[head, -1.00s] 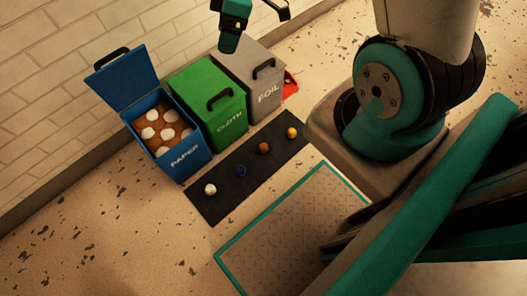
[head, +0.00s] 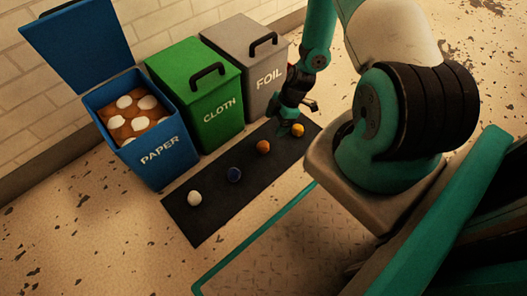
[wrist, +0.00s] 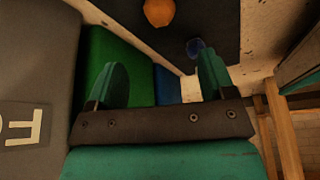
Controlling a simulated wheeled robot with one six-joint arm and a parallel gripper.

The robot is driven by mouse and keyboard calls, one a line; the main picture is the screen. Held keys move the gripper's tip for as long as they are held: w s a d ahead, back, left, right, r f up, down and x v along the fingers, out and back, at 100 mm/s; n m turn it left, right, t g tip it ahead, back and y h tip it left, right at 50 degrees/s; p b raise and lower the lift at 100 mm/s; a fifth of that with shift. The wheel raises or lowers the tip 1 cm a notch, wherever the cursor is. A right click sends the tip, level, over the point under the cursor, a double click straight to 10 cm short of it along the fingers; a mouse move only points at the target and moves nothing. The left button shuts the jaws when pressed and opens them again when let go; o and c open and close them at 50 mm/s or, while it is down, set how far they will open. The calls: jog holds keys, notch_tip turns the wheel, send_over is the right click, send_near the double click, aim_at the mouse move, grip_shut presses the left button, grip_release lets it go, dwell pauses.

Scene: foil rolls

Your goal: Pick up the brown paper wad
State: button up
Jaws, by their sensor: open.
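The brown paper wad (head: 263,147) lies on the dark mat (head: 190,222), in a row between the blue wad (head: 234,175) and the yellow wad (head: 298,130). An orange-brown ball, apparently this wad (wrist: 159,12), is cut by the top edge of the wrist view, with the blue wad (wrist: 195,48) below it. My gripper (head: 288,115) is above the mat's far right end, close to the yellow wad and apart from the brown one. Its two fingers (wrist: 163,78) are spread in the wrist view with nothing between them.
A white wad (head: 195,198) lies at the mat's near left end. Behind the mat stand an open blue PAPER bin (head: 160,155) holding brown and white wads, a closed green CLOTH bin (head: 220,112) and a closed grey FOIL bin (head: 268,78). Bare floor lies left of the mat.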

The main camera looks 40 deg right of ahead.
aim_at(264, 144)
jog(key=b+x, duration=0.4)
jog(key=x, duration=0.4)
jog(key=b+x, duration=0.5)
jog(key=shift+d+f, duration=0.15)
jog(key=shift+f, duration=0.05)
jog(key=shift+r, duration=0.1)
jog(key=c, duration=1)
